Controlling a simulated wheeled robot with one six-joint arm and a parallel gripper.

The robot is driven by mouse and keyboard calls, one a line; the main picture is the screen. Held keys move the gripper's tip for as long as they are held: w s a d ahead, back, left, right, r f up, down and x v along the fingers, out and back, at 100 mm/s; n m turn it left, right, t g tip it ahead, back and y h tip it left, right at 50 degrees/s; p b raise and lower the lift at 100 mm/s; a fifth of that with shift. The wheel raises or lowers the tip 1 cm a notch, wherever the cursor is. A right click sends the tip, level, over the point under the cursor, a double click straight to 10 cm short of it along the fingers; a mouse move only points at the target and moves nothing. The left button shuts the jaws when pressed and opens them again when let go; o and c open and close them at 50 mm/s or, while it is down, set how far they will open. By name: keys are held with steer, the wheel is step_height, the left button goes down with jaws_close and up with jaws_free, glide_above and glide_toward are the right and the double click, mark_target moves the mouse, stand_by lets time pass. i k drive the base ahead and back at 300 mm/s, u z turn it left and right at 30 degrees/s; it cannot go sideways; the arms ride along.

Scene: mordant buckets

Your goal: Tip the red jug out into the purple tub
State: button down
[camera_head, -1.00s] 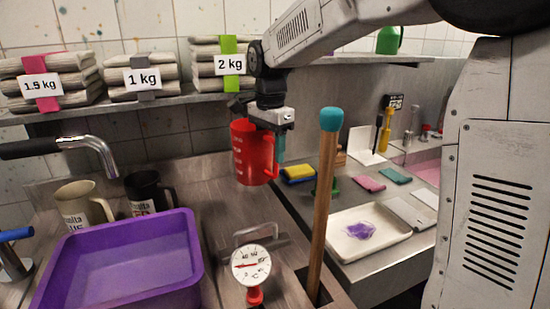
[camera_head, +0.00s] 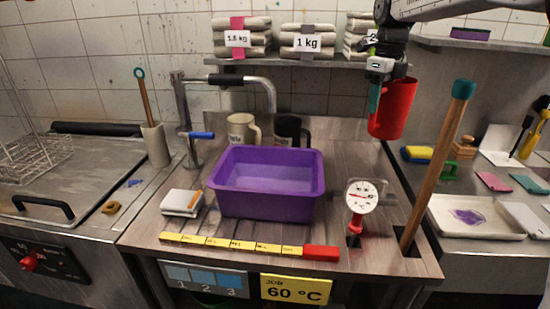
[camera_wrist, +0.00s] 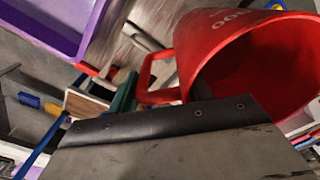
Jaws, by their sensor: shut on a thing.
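The red jug (camera_head: 394,109) hangs in the air to the right of the purple tub, tilted slightly. My gripper (camera_head: 375,93) is at its left side, shut on the jug's handle. In the wrist view the red jug (camera_wrist: 250,60) fills the upper right, its open mouth partly toward the camera; its inside is dark and I cannot tell what it holds. The purple tub (camera_head: 266,199) stands on the bench below and to the left, its visible inside looking empty. A corner of the purple tub (camera_wrist: 60,28) shows at the top left of the wrist view.
A dial thermometer (camera_head: 361,197) and a wooden stick with a teal top (camera_head: 434,165) stand between tub and right counter. A tap (camera_head: 225,82) and two jugs, cream (camera_head: 241,131) and black (camera_head: 288,131), are behind the tub. A shelf (camera_head: 290,63) holds folded cloth stacks.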

mark_target(259, 182)
steer(key=u, duration=0.2)
steer(key=k, duration=0.9)
steer(key=u, duration=0.6)
steer(key=i, duration=0.95)
steer(key=z, duration=0.25)
